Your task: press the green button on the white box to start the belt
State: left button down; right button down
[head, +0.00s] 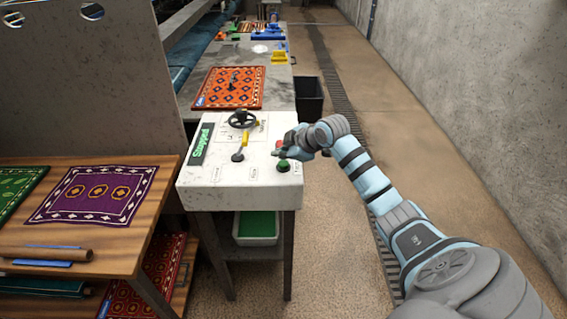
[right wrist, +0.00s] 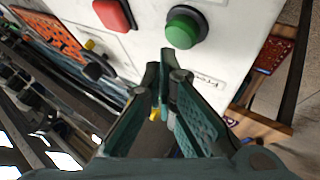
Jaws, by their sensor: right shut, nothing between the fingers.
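The white box (head: 225,178) stands on a dark-legged stand in the middle of the head view. Its display reads "Stopped" in green. The green button (head: 283,166) is at its right front corner; it also shows in the right wrist view (right wrist: 183,29). A red button (right wrist: 113,13) sits beside it. My right gripper (head: 281,151) is over the box's right side, close to both buttons. In the right wrist view its fingers (right wrist: 166,62) are shut and empty, with the tips just below the green button in the picture. Contact cannot be told. My left gripper is not in view.
The box also carries a black handwheel (head: 242,119) and a yellow-shafted lever (head: 241,147). A wooden table with rugs (head: 92,194) stands at left. An orange rug (head: 230,87) lies on the bench behind. A black bin (head: 309,97) stands beyond; floor at right is clear.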

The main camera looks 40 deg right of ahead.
aim_at(282, 164)
jog(key=shift+f, duration=0.1)
dwell(0.6)
jog(key=shift+f, duration=0.35)
jog(key=shift+f, duration=0.5)
dwell(0.6)
jog(key=shift+r+p, duration=0.95)
jog(key=shift+p, duration=0.15)
notch_tip(282, 164, up, 5)
jog(key=p, duration=0.5)
jog(key=shift+r, duration=0.1)
